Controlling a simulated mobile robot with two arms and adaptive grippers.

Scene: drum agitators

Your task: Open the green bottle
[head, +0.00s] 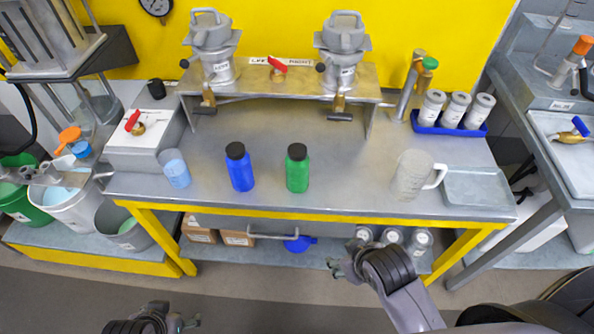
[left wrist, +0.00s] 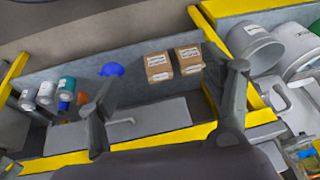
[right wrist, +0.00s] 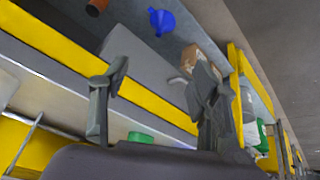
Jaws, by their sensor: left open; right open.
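The green bottle (head: 297,168) stands upright on the steel table, with a black cap (head: 297,151) on top. A blue bottle (head: 240,167) with a black cap stands to its left. My right gripper (head: 338,268) is open and empty in front of the table's front edge, below and to the right of the green bottle. Its open fingers also show in the right wrist view (right wrist: 160,100). My left gripper (head: 180,322) is at the bottom of the head view, far from the bottles. Its fingers are apart and empty in the left wrist view (left wrist: 170,110).
A cup of blue liquid (head: 175,168) stands left of the bottles, and a clear jug (head: 412,175) stands to the right. A metal bridge (head: 285,82) with two drum units is behind. The yellow front rail (head: 320,215) edges the table.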

